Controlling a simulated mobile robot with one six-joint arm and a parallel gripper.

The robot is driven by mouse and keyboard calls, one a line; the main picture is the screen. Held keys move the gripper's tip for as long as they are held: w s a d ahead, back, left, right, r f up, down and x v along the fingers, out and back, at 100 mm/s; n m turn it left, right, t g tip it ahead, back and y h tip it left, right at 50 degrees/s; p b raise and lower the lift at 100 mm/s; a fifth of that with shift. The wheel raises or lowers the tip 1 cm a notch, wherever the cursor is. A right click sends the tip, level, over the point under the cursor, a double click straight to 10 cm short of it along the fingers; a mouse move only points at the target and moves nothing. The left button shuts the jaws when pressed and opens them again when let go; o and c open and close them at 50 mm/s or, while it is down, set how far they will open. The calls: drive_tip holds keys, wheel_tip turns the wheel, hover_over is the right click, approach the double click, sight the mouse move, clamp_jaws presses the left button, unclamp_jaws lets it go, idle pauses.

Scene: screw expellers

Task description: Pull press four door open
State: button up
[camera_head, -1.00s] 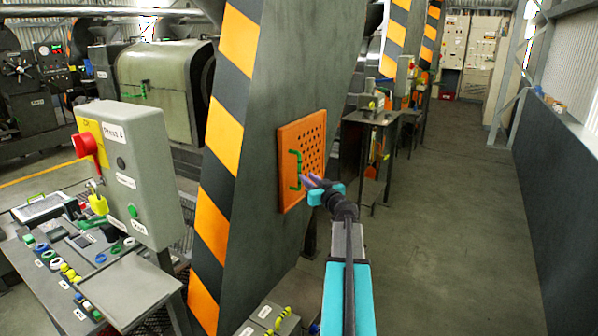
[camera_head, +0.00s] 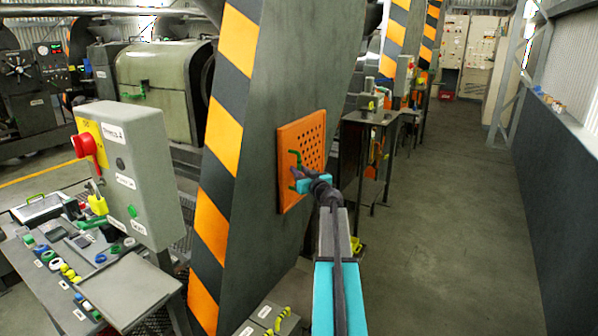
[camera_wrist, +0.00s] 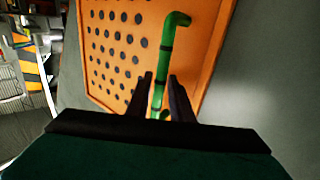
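The press door is an orange panel (camera_head: 313,135) with several dark holes, set in the side of the dark grey column; it looks shut. A green bar handle (camera_head: 297,157) is on its left part. In the wrist view the orange door (camera_wrist: 112,65) fills the upper middle, and the green handle (camera_wrist: 172,40) runs down between my fingers. My gripper (camera_head: 296,174) is at the lower part of the handle. In the wrist view my gripper (camera_wrist: 160,80) has its two dark fingers apart, one on each side of the handle, with a small gap visible.
The striped column edge (camera_head: 222,160) is left of the door. Open floor (camera_head: 440,230) lies to the right.

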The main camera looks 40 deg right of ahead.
drive_tip(key=shift+c, duration=0.4)
clamp_jaws()
drive_tip(key=shift+d, duration=0.1)
drive_tip(key=shift+s, duration=0.1)
